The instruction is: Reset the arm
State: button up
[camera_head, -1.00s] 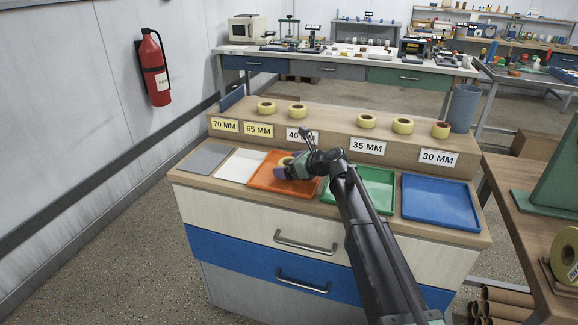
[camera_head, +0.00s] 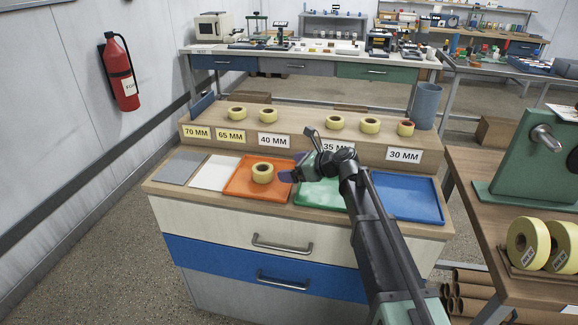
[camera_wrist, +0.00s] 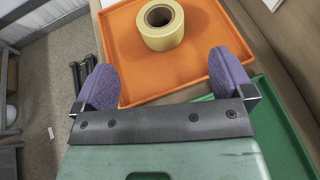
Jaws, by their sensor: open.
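My arm reaches over the cabinet top, and my gripper (camera_head: 288,175) hangs just right of the orange tray, near the left edge of the green tray (camera_head: 317,203). In the wrist view my gripper (camera_wrist: 165,85) has its two purple fingers wide apart with nothing between them. A yellow tape roll (camera_head: 263,173) lies flat in the orange tray (camera_head: 241,189). It also shows in the wrist view (camera_wrist: 160,42), beyond the fingertips and apart from them.
Several tape rolls (camera_head: 335,122) stand on the labelled shelf (camera_head: 230,149) behind the trays. A blue tray (camera_head: 405,205) lies right of my arm. A bench with a green machine (camera_head: 535,160) and large rolls (camera_head: 525,243) stands at the right.

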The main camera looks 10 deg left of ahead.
jog(key=s+d+n+g+h+p, duration=0.1)
jog(key=s+d+n+h+p, duration=0.4)
jog(key=s+d+n, duration=0.5)
jog(key=s+d+n+g+h+p, duration=0.2)
jog(key=s+d+n+h+p, duration=0.3)
jog(key=s+d, duration=1.1)
jog(key=d+n+h, duration=0.3)
jog(key=d+n, duration=0.2)
jog(key=d, duration=0.3)
jog(key=shift+s+f+n, duration=0.25)
jog(key=shift+n, duration=0.15)
